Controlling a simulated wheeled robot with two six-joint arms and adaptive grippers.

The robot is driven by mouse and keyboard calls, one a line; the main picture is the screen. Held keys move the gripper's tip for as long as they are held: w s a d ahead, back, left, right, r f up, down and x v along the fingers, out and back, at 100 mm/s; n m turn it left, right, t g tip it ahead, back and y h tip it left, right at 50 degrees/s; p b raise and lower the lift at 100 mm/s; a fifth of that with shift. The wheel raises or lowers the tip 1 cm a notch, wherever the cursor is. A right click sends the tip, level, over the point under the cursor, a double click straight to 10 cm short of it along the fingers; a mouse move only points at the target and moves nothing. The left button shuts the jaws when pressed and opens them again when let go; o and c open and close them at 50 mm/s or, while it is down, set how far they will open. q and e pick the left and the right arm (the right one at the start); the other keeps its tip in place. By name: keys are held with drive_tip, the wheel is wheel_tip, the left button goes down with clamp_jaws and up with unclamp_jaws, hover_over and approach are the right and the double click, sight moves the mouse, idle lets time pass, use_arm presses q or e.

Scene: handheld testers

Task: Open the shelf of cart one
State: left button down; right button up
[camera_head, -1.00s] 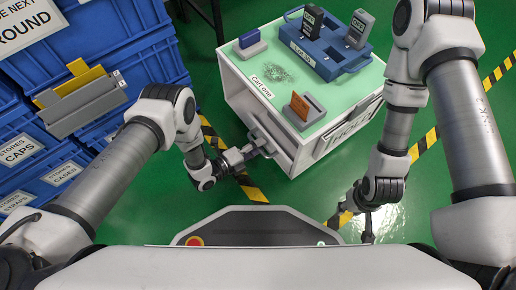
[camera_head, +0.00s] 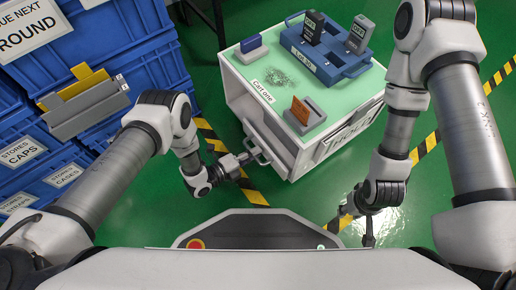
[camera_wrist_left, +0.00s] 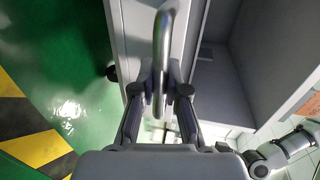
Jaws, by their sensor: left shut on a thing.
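Cart one (camera_head: 242,88) is a white cart with a green top and a "Cart one" label, in the middle of the head view. A metal bar handle (camera_head: 257,151) is on its near left side; the same handle (camera_wrist_left: 163,50) runs upright in the left wrist view. My left gripper (camera_head: 246,159) is shut on this handle, with a finger on each side of it in the left wrist view (camera_wrist_left: 160,100). A grey hollow (camera_wrist_left: 222,85) shows right of the handle. My right gripper (camera_head: 369,228) hangs right of the cart, apart from it; its finger opening is unclear.
On the cart top are a blue carrier (camera_head: 322,68) with dark and grey testers, a grey holder (camera_head: 305,121) with an orange card, and a blue-and-grey block (camera_head: 250,50). Blue bins (camera_head: 110,50) stand at the left. Green floor (camera_head: 300,200) is clear in front of the cart.

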use_arm(q)
drive_tip(key=f+p+v, duration=0.2)
drive_tip(key=p+v, duration=0.1)
drive_tip(key=v, duration=0.7)
drive_tip(key=f+p+v, duration=0.2)
drive_tip(key=p+v, duration=0.2)
drive_tip(key=v, duration=0.6)
drive_tip(key=shift+s+a, duration=0.25)
drive_tip(key=shift+a, duration=0.15)
drive_tip(key=shift+f, duration=0.15)
drive_tip(key=c, duration=1.2)
unclamp_jaws()
drive_tip(key=v, duration=1.2)
